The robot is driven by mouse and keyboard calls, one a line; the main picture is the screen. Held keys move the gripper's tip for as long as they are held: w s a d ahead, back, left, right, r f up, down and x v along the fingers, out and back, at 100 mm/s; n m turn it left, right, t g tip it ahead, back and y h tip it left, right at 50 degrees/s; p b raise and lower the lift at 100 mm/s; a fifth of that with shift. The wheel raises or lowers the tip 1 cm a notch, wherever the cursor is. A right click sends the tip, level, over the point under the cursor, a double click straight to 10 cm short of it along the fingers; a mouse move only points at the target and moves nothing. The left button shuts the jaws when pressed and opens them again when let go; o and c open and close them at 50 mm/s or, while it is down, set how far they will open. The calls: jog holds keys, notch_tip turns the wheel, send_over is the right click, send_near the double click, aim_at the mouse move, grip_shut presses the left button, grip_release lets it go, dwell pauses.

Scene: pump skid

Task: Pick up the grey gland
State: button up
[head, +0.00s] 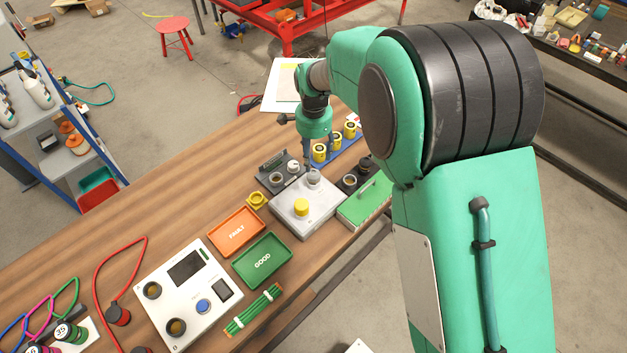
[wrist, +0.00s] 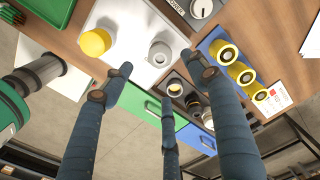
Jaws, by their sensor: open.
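The grey gland (head: 313,179) is a small round ring-like piece standing on top of the light grey box (head: 322,214). In the wrist view the gland (wrist: 160,53) lies just past my fingertips, between the left and right ones. My gripper (head: 308,165) points down over the back of the box. It also shows in the wrist view (wrist: 163,80) with its dark blue fingers spread and nothing between them. In the head view, the fingers are close to the gland; whether they touch it I cannot tell.
A yellow cap (head: 301,207) stands on the same box, in front of the gland. A black unit (head: 278,176) sits behind left, a green case (head: 364,203) to the right. Yellow cylinders (head: 319,153) stand on a blue rack behind. Orange (head: 237,233) and green (head: 262,260) trays lie front left.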

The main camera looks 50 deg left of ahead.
aim_at(313, 172)
jog(key=shift+f, duration=2.7)
jog(key=shift+s+a+f+b, duration=0.1)
jog(key=shift+f+b, duration=0.55)
jog(key=shift+f, duration=1.95)
jog(key=c, duration=1.4)
